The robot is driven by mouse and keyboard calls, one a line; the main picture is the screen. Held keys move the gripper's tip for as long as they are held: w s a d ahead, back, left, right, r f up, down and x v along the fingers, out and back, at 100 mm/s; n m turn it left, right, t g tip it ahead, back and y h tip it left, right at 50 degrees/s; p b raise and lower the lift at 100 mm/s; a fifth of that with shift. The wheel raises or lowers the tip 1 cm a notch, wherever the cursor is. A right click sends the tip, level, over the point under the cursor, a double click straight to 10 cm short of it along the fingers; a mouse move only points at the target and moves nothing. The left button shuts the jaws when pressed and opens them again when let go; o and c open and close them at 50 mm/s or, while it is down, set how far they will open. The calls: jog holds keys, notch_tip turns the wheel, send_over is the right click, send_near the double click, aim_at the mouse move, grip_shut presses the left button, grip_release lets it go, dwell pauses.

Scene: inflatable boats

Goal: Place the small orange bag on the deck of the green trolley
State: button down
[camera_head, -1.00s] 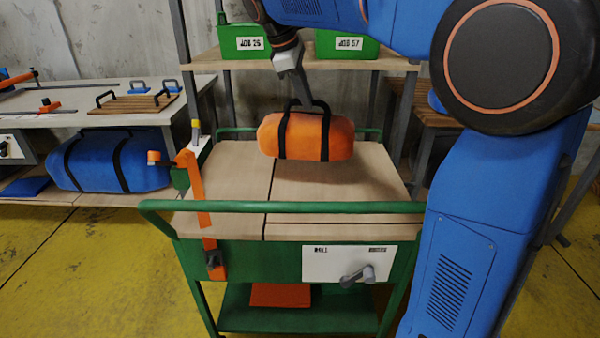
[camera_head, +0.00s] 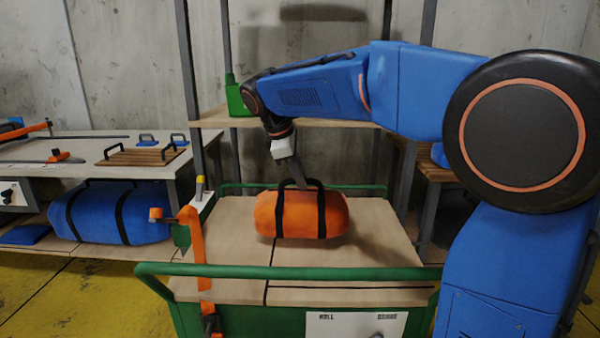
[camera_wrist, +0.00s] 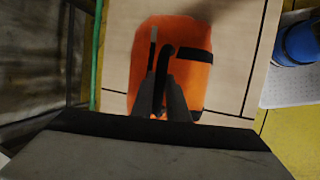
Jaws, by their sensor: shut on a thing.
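The small orange bag (camera_head: 270,215) with black straps hangs by its handle from my gripper (camera_head: 303,184), over the wooden deck (camera_head: 350,262) of the green trolley (camera_head: 300,273). My gripper is shut on the black handle at the top of the bag. In the wrist view the bag (camera_wrist: 150,50) lies below the fingers (camera_wrist: 168,100), with the pale deck (camera_wrist: 118,75) around it. A shadow falls on the deck to the right of the bag. I cannot tell whether its underside touches the deck.
A green rail runs along the trolley's near edge. A blue bag (camera_head: 145,215) lies on a low shelf at left. A shelf with a green bin (camera_head: 236,95) stands behind. The deck's right part is clear.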

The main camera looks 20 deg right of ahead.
aim_at(302, 194)
jog(key=shift+f, duration=1.85)
jog(key=c, duration=1.7)
grip_release()
jog(key=shift+f, duration=0.1)
jog(key=shift+c, duration=0.2)
jog(key=v, duration=1.2)
